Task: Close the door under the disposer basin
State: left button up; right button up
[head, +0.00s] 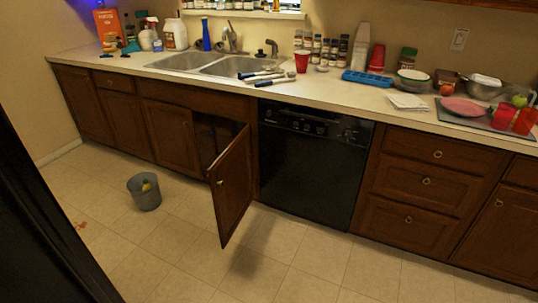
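A brown wooden cabinet door (231,187) stands wide open below the right part of the double sink (228,67). It is hinged at its right side, next to the black dishwasher, and swings out over the floor. The dark cabinet opening (213,135) shows to its left. A closed door (171,137) of the same wood sits left of the opening. Which basin has the disposer cannot be told from here. Neither of my grippers is in view.
A grey bucket (145,193) with something yellow in it stands on the floor left of the open door. The black dishwasher (308,160) is shut. The counter (350,95) holds cups, bottles, jars and dishes. The tiled floor (290,255) in front is mostly clear.

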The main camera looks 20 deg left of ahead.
aim_at(230, 175)
jog(key=i+j+u, duration=0.15)
jog(key=i+u, duration=0.35)
jog(key=i, duration=0.3)
jog(key=i+l+u, duration=0.15)
jog(key=i+u, duration=0.35)
jog(key=i, duration=0.25)
